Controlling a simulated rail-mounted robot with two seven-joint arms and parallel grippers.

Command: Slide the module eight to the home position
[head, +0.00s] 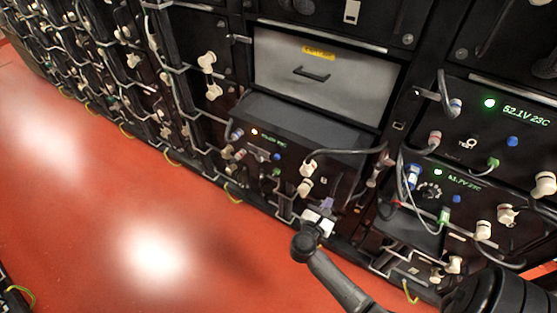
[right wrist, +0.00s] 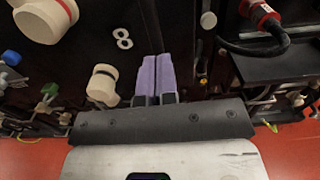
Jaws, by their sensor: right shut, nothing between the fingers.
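Module eight (head: 318,132) is a black box with a dark top, sticking out of the rack below a grey drawer front. Its front has an orange light, a small display, coloured plugs and white connectors. The white figure 8 (right wrist: 122,39) shows on its face in the right wrist view. My right gripper (head: 327,203) is at the lower right part of this front, its lilac fingertips (right wrist: 157,76) shut together and empty. They point at the face close to the figure 8; whether they touch it I cannot tell. My left gripper is not in view.
The grey drawer front (head: 320,75) with a handle is above. Modules with green displays (head: 470,190) stand to the right, with looping grey cables between. A red plug on a black cable (right wrist: 262,18) hangs right of my fingers. The red floor (head: 120,220) is clear.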

